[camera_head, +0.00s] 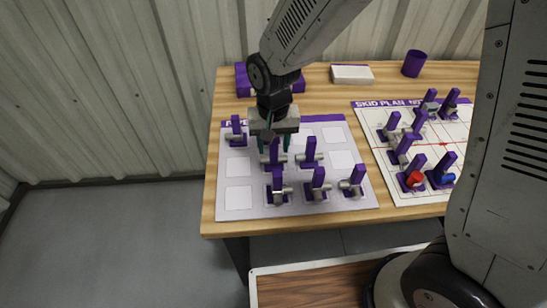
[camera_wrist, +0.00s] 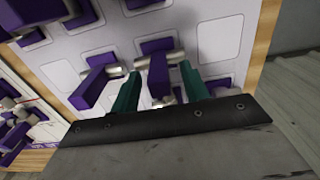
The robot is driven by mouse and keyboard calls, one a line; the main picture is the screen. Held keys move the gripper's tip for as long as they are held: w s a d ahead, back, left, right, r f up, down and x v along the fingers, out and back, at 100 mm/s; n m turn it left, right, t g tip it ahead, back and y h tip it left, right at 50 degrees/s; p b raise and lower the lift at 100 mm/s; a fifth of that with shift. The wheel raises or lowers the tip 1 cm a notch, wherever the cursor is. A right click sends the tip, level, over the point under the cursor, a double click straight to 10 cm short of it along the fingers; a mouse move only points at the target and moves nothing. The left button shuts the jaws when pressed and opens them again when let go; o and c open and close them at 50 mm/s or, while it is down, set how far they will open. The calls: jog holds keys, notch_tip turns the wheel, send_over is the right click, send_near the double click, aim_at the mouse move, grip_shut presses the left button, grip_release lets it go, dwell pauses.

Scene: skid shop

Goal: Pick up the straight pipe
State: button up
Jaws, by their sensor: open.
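My gripper (camera_head: 273,144) is open, with its teal fingers pointing down over the white parts mat (camera_head: 229,207). In the wrist view the fingers (camera_wrist: 161,70) stand on either side of a purple upright holder with a light grey pipe piece (camera_wrist: 171,57). A gap shows between the fingers and the upright. The same holder (camera_head: 272,153) is partly hidden under my gripper in the head view. I cannot tell for sure whether its piece is the straight pipe. Several similar purple holders with grey fittings, such as one at the front (camera_head: 278,184), stand nearby.
A second mat labelled "SKID PLAN" (camera_head: 377,118) lies to the right with several purple holders and red and blue pieces. A purple cup (camera_head: 414,63), a white box (camera_head: 351,74) and a purple bin (camera_head: 243,79) stand at the back. The mat's left front squares are empty.

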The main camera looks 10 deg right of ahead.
jog(key=shift+f, duration=0.4)
grip_shut()
